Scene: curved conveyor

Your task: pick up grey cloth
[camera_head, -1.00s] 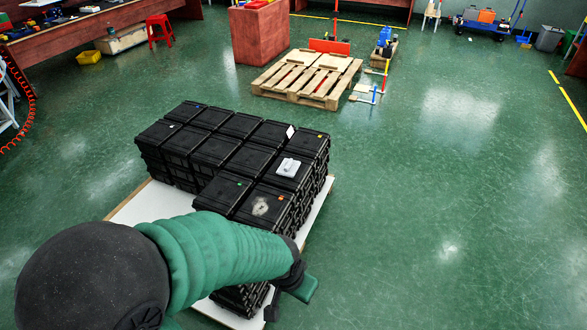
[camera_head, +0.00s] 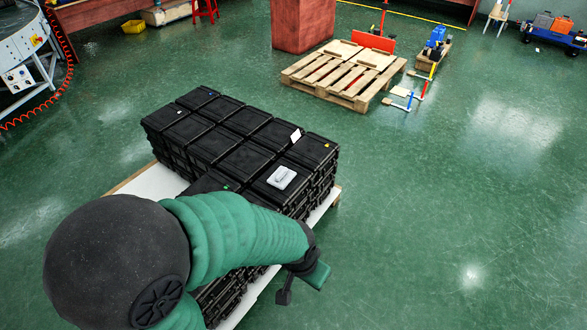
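The grey cloth (camera_head: 281,177) is a small, light grey folded piece. It lies flat on top of a black case near the right side of the case stack (camera_head: 215,145). My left arm comes in from the lower left across the front of the stack. My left gripper (camera_head: 302,284) is beyond the stack's front right corner, below and to the right of the cloth and apart from it. Its two fingers look spread, with nothing between them. The arm hides some front cases. My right gripper is not in view.
The cases stand on a white-topped base (camera_head: 158,183). A wooden pallet (camera_head: 345,75) and a red-brown block (camera_head: 302,25) are farther back. A round machine (camera_head: 22,50) with a red coiled hose is at the upper left. The green floor at right is clear.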

